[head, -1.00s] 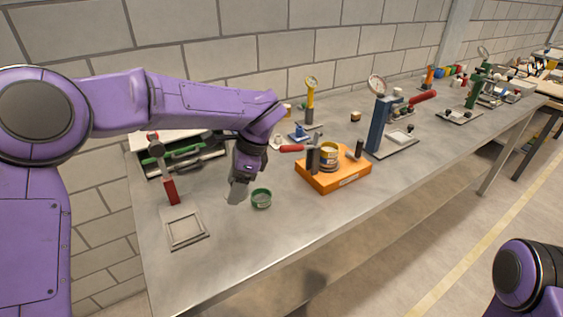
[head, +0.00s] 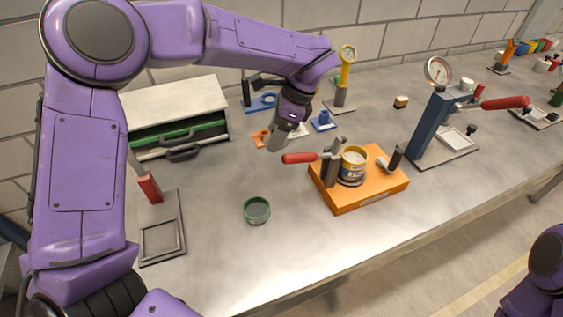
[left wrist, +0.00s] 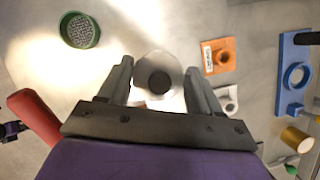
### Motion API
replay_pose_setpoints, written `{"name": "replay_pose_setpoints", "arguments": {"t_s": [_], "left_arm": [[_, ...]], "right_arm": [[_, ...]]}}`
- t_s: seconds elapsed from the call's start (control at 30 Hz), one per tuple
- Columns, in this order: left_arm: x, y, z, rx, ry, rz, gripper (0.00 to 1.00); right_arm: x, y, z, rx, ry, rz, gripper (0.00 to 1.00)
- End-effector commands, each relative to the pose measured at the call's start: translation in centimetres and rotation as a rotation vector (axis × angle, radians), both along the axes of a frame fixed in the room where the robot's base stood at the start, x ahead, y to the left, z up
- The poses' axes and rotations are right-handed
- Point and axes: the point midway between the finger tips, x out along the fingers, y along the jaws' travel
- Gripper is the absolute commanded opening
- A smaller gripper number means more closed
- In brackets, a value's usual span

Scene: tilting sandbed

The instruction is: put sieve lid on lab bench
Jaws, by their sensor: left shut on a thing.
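My left gripper (head: 277,143) hangs over the back middle of the lab bench (head: 215,245), pointing down. In the left wrist view its two fingers (left wrist: 158,82) are shut on a pale round thing with a dark round middle, which looks like the sieve lid (left wrist: 144,64). The head view hardly shows the lid; the gripper hides it, and I cannot tell its height above the bench. A green sieve (head: 257,211) stands on the bench in front of the gripper, and its mesh shows in the left wrist view (left wrist: 80,30). My right gripper is out of view.
An orange clamp fixture (head: 350,203) with a red handle (head: 300,158) stands close to the gripper's right. Orange (left wrist: 219,56) and blue (left wrist: 293,76) parts lie behind. A drawer box (head: 180,105) is at back left.

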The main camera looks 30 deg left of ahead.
Motion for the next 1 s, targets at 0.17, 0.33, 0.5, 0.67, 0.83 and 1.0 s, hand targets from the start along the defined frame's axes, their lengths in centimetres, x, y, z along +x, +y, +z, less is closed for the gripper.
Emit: {"name": "replay_pose_setpoints", "arguments": {"t_s": [0.17, 0.33, 0.5, 0.67, 0.83, 1.0], "left_arm": [[-0.1, -0.1, -3.3, 0.001, 0.008, -0.004, 0.35], [0.0, -0.1, -6.1, 0.0, 0.005, -0.003, 0.35], [-0.1, 0.0, -9.1, 0.001, 0.005, -0.002, 0.35], [-0.1, 0.0, -9.9, 0.0, 0.001, 0.0, 0.35], [-0.1, 0.0, -10.0, 0.0, 0.001, 0.0, 0.35], [-0.1, 0.0, -10.2, 0.0, 0.001, 0.0, 0.83]], "right_arm": [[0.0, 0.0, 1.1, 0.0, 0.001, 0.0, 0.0], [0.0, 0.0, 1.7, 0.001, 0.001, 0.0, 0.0], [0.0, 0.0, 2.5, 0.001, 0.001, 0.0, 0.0], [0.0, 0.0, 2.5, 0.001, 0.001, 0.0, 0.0], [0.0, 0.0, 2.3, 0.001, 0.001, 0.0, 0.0], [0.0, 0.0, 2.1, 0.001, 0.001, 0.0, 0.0]]}}
